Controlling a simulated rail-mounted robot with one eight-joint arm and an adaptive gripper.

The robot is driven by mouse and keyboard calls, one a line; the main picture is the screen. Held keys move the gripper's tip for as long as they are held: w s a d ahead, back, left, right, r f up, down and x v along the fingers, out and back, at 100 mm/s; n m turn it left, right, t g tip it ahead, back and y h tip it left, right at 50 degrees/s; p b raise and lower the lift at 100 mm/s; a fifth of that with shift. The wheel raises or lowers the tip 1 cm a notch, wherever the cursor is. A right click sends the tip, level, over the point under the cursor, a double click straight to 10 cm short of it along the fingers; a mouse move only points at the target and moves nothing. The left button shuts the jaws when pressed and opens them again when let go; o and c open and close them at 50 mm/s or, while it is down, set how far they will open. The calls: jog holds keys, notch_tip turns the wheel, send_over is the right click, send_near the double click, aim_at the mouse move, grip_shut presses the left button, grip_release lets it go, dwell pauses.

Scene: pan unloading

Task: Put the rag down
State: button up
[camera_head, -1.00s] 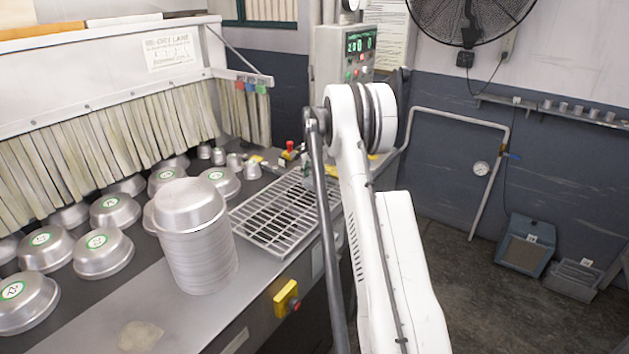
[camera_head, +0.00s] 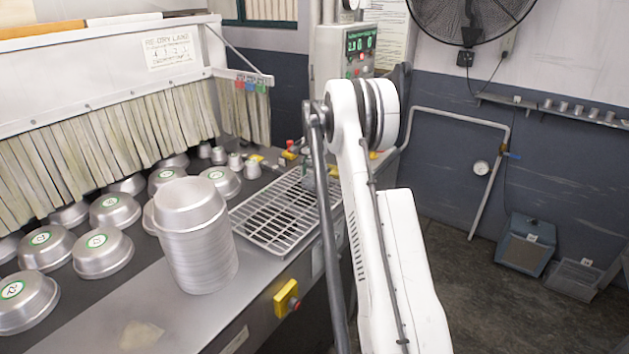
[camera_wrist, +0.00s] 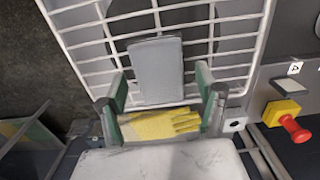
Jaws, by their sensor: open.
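A flat grey folded cloth, which looks like the rag, (camera_wrist: 157,68) lies on the bars of the white wire rack (camera_wrist: 90,68) in the wrist view. My gripper (camera_wrist: 160,82) is open, with one green-padded finger on each side of the cloth's lower part. Gaps show between the cloth and both fingers. The rack also shows in the head view (camera_head: 283,243), on the counter beside my arm. My gripper is mostly hidden behind my arm there, and I cannot make out the cloth in that view.
Yellow gloves (camera_wrist: 160,125) lie close below the cloth. A red button on a yellow box (camera_wrist: 290,120) is at the right. In the head view, a tall pan stack (camera_head: 195,250) stands left of the rack, and several labelled pans (camera_head: 102,252) lie farther left.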

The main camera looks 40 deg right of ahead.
aim_at(314, 178)
notch_tip(314, 178, up, 10)
jog(key=s+a+r+n+t, duration=0.1)
jog(key=s+a+r+n, duration=0.2)
jog(key=a+r, duration=0.85)
jog(key=s+a+r+n+t+h, duration=0.1)
jog(key=s+a+r+n, duration=0.1)
jog(key=s+a, duration=0.45)
jog(key=s+a+r+n+t, duration=0.15)
jog(key=s+a, duration=0.25)
jog(key=a, duration=0.6)
jog(key=s+a+f+n+t, duration=0.2)
jog(key=s+a+f+n, duration=0.2)
jog(key=s+a, duration=0.4)
jog(key=s+a+f+n+t+y, duration=0.1)
jog(key=s+a+f+n, duration=0.3)
jog(key=s+a, duration=0.5)
jog(key=s, duration=0.6)
jog(key=shift+s+a+f+t+b, duration=0.2)
jog(key=shift+s+f+t+b, duration=0.15)
jog(key=shift+s+f, duration=0.05)
jog(key=shift+n, duration=0.25)
notch_tip(314, 178, down, 4)
jog(key=b, duration=0.4)
